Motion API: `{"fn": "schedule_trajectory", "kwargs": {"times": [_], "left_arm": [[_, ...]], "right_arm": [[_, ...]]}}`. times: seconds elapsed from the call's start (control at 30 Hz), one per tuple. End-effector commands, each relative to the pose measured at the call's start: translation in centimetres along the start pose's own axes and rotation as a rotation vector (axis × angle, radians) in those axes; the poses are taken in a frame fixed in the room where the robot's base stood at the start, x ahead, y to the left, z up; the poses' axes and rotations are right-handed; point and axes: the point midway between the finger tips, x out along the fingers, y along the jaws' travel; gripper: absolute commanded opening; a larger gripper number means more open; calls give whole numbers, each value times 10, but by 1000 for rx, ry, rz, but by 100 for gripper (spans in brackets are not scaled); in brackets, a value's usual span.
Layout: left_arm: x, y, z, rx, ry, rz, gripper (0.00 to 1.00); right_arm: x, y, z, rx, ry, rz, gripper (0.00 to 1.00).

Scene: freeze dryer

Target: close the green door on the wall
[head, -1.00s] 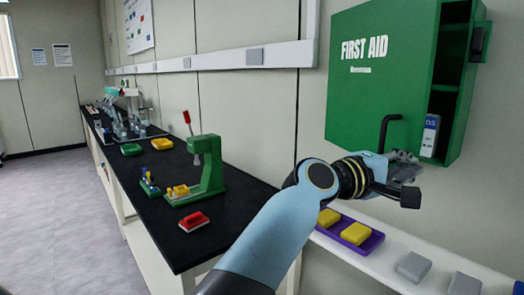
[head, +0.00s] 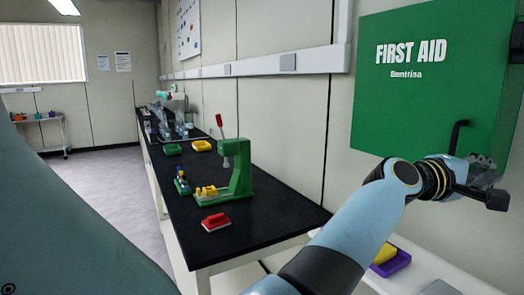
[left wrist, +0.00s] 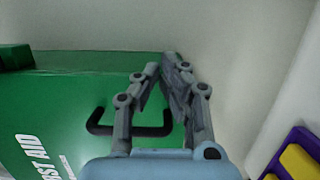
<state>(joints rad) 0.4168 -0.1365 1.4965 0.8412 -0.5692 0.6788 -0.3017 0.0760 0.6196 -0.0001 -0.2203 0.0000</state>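The green door (head: 405,110), lettered FIRST AID, is on the wall at right in the head view. My left gripper (head: 485,175) is at the door's lower right, just right of and below the handle. In the left wrist view its fingers (left wrist: 161,67) converge to nearly touching tips, with nothing seen held. They partly cover the handle; contact is unclear. My right gripper is out of view.
A black bench (head: 280,212) runs along the wall, with a green press (head: 240,175) and a red block (head: 215,222). A purple tray (head: 393,265) lies on a white surface below the door. Floor left of the bench is clear.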

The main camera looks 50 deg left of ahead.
Motion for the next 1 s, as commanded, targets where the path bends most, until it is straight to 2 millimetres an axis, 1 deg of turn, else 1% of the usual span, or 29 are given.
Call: {"fn": "schedule_trajectory", "kwargs": {"times": [0.03,0.3,0.57,0.67,0.77,1.0], "left_arm": [[0,4,-1,3,3,6,0],[0,5,-1,4,4,8,0],[-2,5,-2,4,4,9,0],[-13,3,-2,4,5,7,0],[-32,2,-1,5,4,4,0],[-87,0,0,4,3,1,0]], "right_arm": [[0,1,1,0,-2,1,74],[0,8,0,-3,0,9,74],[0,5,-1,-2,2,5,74],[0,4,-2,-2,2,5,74],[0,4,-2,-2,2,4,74],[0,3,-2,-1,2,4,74]]}}
